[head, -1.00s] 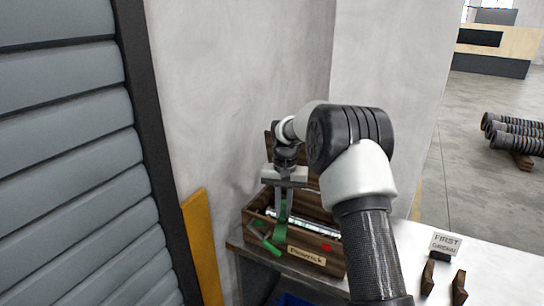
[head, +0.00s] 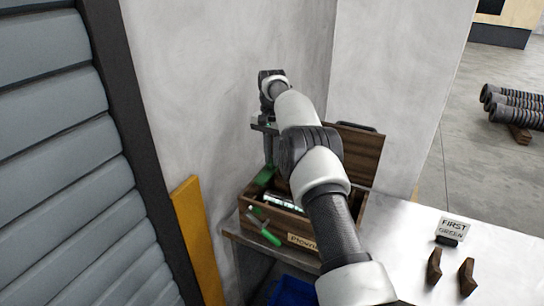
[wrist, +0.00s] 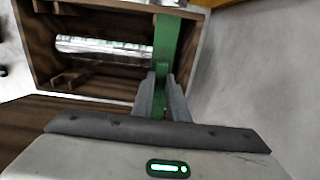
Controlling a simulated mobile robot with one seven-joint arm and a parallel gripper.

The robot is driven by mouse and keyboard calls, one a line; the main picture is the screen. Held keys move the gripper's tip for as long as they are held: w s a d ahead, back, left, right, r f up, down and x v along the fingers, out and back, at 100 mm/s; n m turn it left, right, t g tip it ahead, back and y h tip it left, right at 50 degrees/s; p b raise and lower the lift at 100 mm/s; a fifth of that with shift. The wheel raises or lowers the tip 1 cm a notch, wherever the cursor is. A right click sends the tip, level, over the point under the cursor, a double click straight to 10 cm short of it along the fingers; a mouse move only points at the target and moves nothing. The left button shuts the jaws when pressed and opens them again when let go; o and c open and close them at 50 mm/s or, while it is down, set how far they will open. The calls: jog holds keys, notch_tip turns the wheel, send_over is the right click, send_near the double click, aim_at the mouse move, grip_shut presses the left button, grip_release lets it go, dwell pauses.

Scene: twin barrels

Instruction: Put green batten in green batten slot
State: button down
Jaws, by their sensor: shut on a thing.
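My gripper (wrist: 161,88) is shut on the green batten (wrist: 167,42). In the wrist view the batten runs up from between the fingers, over one end of an open wooden box (wrist: 28,50). In the head view the batten (head: 265,177) shows as a short green piece below my gripper (head: 268,152), above the left part of the box (head: 247,197). My arm hides part of the box. I cannot tell whether the batten touches the box. Two small dark wooden blocks (head: 434,267) stand by a sign (head: 453,230) reading "FIRST GREEN" on the counter.
A shiny silver bar (wrist: 105,50) lies in the box. A green-handled item (head: 265,235) is at its front. The raised lid (head: 357,150) stands behind. A wall closes off the back and a yellow board (head: 192,225) stands left. The counter (head: 405,215) is clear between box and sign.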

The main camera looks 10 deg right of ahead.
aim_at(272, 170)
jog(key=shift+f+b, duration=1.35)
jog(key=shift+f, duration=1.5)
jog(key=shift+p, duration=1.2)
jog(key=shift+f+b, duration=1.1)
jog(key=shift+f, duration=1.35)
jog(key=c, duration=1.7)
grip_release()
jog(key=shift+o, duration=0.2)
notch_tip(272, 170, up, 12)
jog(key=shift+p, duration=0.65)
